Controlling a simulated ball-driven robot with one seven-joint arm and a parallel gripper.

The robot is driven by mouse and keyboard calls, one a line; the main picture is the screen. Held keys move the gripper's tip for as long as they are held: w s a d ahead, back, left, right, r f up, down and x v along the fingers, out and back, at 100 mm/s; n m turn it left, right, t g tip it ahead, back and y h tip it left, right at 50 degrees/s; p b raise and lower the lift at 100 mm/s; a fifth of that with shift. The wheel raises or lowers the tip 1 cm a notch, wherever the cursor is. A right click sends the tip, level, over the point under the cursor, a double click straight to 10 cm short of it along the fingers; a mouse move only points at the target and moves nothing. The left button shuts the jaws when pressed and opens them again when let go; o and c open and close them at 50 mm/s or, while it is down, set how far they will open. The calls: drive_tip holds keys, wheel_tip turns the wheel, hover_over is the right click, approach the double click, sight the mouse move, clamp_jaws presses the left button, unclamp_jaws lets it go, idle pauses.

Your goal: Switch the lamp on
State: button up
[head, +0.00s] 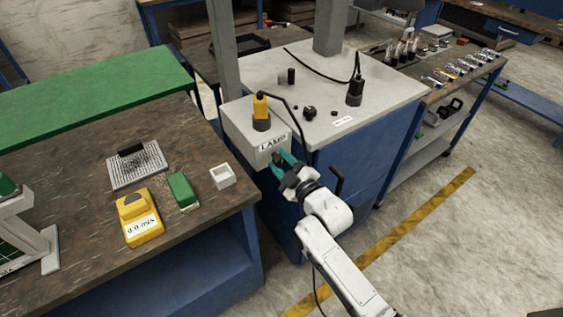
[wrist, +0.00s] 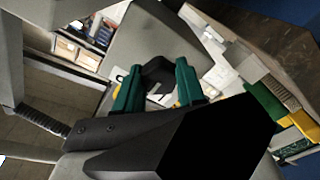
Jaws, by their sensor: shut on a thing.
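A pale grey box (head: 240,132) labelled LAMP stands at the left front of the grey-topped blue cabinet (head: 335,90). A yellow-and-black plug (head: 261,108) with a cable stands on top of the box. My gripper (head: 281,157) is at the front face of the box, just under the label. In the wrist view, the teal fingers of my gripper (wrist: 157,80) are shut on a black knob (wrist: 157,68), one finger on each side. The knob is mostly hidden in the head view. No lamp light is visible, and I cannot read the knob's setting.
A dark workbench (head: 90,215) at left holds a yellow meter (head: 140,218), a green block (head: 182,189) and a small white box (head: 222,176). A black upright plug (head: 355,92) and small knobs stand on the cabinet top. Floor at right is clear.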

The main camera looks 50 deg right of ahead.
drive_tip(key=shift+c, duration=0.8)
drive_tip(key=shift+m, duration=0.3)
drive_tip(key=m, duration=0.3)
drive_tip(key=shift+b, duration=0.4)
drive_tip(key=m, duration=0.9)
drive_tip(key=shift+d+r+m, duration=0.1)
drive_tip(key=shift+r+m, duration=0.05)
drive_tip(key=shift+m, duration=0.15)
drive_tip(key=shift+m+p, duration=0.4)
drive_tip(key=shift+m, duration=2)
